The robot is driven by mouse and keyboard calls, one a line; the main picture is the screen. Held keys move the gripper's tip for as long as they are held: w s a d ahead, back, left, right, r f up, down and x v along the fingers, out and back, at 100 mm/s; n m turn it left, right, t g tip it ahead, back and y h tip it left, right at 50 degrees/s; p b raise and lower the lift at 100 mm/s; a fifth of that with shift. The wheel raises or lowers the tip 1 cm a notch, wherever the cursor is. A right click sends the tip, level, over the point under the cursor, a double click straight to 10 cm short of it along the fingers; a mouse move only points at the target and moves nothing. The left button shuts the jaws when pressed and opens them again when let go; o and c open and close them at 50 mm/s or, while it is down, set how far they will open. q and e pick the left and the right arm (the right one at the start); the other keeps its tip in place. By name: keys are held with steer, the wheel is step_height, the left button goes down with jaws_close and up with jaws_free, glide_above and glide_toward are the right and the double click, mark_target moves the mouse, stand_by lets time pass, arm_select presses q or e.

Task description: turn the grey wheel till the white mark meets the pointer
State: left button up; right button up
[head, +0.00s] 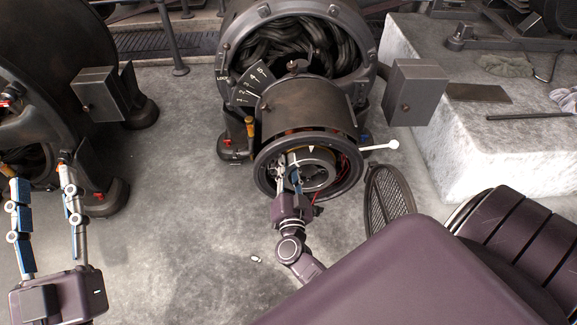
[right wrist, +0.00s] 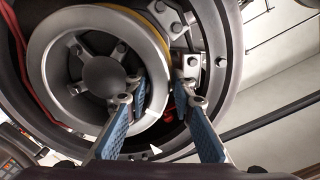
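The grey wheel (head: 318,168) sits inside the round front opening of the dynamo. In the right wrist view its pale rim, spokes and hub (right wrist: 97,70) show. A white triangular pointer (head: 311,148) lies just outside the wheel; it also shows in the right wrist view (right wrist: 155,150). A dark gap shows between rim and outer finger. My left gripper (head: 46,190) is open and empty.
A numbered scale (head: 252,84) is on the dynamo's upper left. A white-knobbed lever (head: 380,147) sticks out to the right. A round mesh cover (head: 388,195) leans at the right, near a stone block (head: 480,140). Another dynamo (head: 60,70) stands left.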

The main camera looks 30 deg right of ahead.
steer(key=v, duration=1.2)
